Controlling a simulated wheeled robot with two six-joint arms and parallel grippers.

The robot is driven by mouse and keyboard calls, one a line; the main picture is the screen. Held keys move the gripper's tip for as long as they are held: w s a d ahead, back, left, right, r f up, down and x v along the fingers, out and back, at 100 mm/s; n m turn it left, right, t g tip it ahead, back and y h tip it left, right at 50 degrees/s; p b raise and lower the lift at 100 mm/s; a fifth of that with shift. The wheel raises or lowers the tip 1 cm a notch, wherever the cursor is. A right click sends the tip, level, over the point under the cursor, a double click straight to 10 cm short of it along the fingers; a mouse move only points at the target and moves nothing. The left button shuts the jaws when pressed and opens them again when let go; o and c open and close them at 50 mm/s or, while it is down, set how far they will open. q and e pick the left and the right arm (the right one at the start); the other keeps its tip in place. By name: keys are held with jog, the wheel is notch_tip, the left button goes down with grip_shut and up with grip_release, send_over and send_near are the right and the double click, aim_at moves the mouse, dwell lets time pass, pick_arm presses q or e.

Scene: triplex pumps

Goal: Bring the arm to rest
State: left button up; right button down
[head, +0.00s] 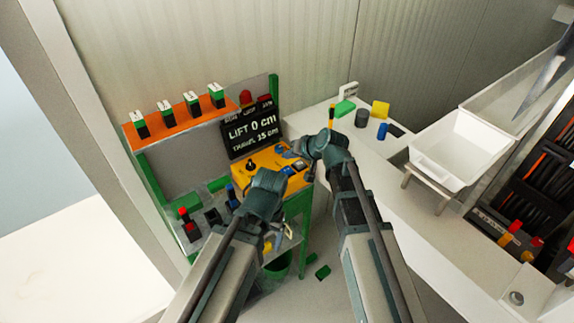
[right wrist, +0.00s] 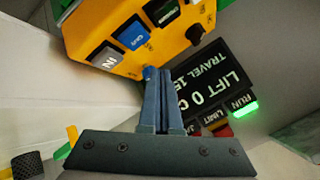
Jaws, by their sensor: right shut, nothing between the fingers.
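My right gripper (head: 299,149) is at the right end of the yellow control panel (head: 249,158) in the head view. In the right wrist view its two blue-grey fingers (right wrist: 152,76) are shut together and empty, with their tips near the edge of the panel (right wrist: 100,15). Whether they touch it I cannot tell. My left arm reaches up from the bottom in the head view and ends in front of the green-framed bench. Its gripper is hidden behind its own wrist.
The black display (head: 252,132) reads LIFT 0 cm, TRAVEL 15 cm; a green lamp (right wrist: 235,109) glows beside RUN. An orange shelf (head: 180,121) holds several green-and-white blocks. A white bin (head: 452,149) stands at right. Small parts, including a yellow block (head: 380,109), lie on the white counter.

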jog(key=shift+r+p, duration=0.4)
jog(key=shift+r, duration=0.4)
jog(key=shift+f, duration=0.1)
jog(key=s+d+f+n+g+h, duration=0.1)
jog(key=s+f+g+h, duration=0.1)
jog(key=s, duration=0.6)
jog(key=s+d+f+n+g+h, duration=0.2)
jog(key=s+h, duration=0.1)
jog(key=s, duration=0.6)
jog(key=s+d+f+n+g+h, duration=0.1)
jog(key=s+d+f+g+h, duration=0.1)
jog(key=s, duration=0.6)
jog(key=shift+s+d+f+g+h, duration=0.25)
jog(key=shift+s+f+g+h, duration=0.1)
jog(key=shift+g, duration=0.25)
jog(key=shift+a, duration=0.1)
